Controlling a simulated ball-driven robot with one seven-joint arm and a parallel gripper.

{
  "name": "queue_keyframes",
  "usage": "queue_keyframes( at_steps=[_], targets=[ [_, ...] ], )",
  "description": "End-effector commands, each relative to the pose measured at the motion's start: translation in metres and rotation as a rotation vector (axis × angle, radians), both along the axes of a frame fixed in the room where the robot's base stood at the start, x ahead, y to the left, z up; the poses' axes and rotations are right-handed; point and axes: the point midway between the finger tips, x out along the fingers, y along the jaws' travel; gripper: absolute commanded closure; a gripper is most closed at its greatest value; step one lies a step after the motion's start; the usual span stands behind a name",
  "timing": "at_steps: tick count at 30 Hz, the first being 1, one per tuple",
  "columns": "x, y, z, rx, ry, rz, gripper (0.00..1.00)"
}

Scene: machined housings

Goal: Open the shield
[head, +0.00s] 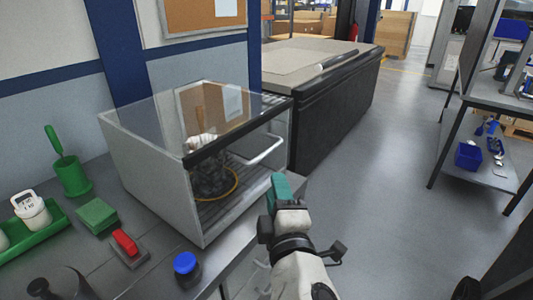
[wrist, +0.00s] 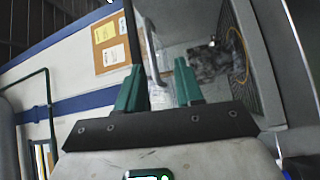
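The shield (head: 215,105) is a clear panel with a dark front edge, lying down over a grey box on the bench. A pale bar handle (head: 264,153) stands out from its front side. In the wrist view the handle (wrist: 152,55) shows beyond the fingers, in line with the gap between them. My gripper (head: 284,187) has green fingers and is just in front of the handle, below and right of it in the head view. The fingers are apart in the wrist view (wrist: 158,88), with nothing held. Whether they touch the handle cannot be told.
Inside the box are a dark machined part (head: 210,178) and an orange ring (head: 234,185).

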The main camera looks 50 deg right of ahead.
Motion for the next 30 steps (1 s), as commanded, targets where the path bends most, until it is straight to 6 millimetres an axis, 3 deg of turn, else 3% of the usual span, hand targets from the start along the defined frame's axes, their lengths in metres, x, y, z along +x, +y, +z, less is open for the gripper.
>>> queue_keyframes(
  at_steps=[5, 21, 30],
  targets=[
    [0.005, 0.001, 0.015, -0.067, -0.008, 0.003, 0.64],
    [0.064, -0.060, 0.026, -0.061, -0.008, 0.001, 0.64],
    [0.076, -0.072, 0.026, -0.061, -0.007, 0.003, 0.64]
  ],
)
